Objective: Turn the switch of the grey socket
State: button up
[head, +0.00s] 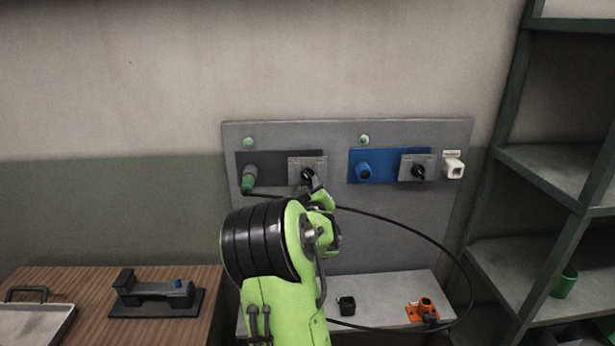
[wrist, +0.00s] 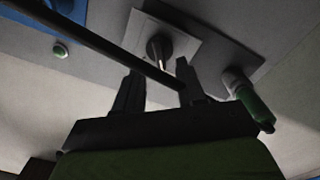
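The grey socket is a dark grey panel (head: 262,161) at the left of the wall board, with a green plug (head: 249,181) in it. The plug also shows at the right of the wrist view (wrist: 252,103). The socket's switch is a black knob (head: 307,175) on a light grey plate (head: 294,166), partly hidden by my gripper (head: 318,188) in the head view. In the wrist view, the knob (wrist: 158,48) lies ahead of the gap between my fingers (wrist: 160,68). My gripper is open and empty; contact with the knob cannot be made out.
A black cable (wrist: 92,43) crosses close to my fingers and loops right (head: 440,245). A blue socket (head: 364,170) with its own black switch (head: 418,171) and a white holder (head: 453,167) are to the right. A ledge below holds an orange part (head: 424,308). Shelves (head: 550,170) stand right.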

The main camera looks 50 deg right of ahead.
aim_at(308, 178)
jog(key=x, duration=0.4)
grip_shut()
